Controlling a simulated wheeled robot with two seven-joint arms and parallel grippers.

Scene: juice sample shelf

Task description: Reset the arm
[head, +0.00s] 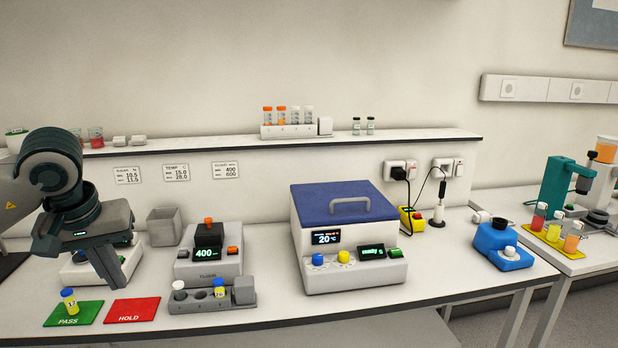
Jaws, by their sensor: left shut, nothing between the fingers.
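My left gripper (112,274) is shut and empty. It points down over the left part of the bench, above the green PASS mat and the red HOLD mat (131,310), in front of a white device (76,273) that it partly hides. A small vial with a yellow label and blue cap (69,301) stands on the PASS mat (73,314), apart from the gripper. My right gripper is out of view.
A grey rack (212,302) holds a few vials at the front. Behind it stand a turbidity device (208,262) and a grey bin (164,226). A blue-lidded bath (346,240) takes the middle. A wall shelf (415,138) runs above. The bench front right of the rack is clear.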

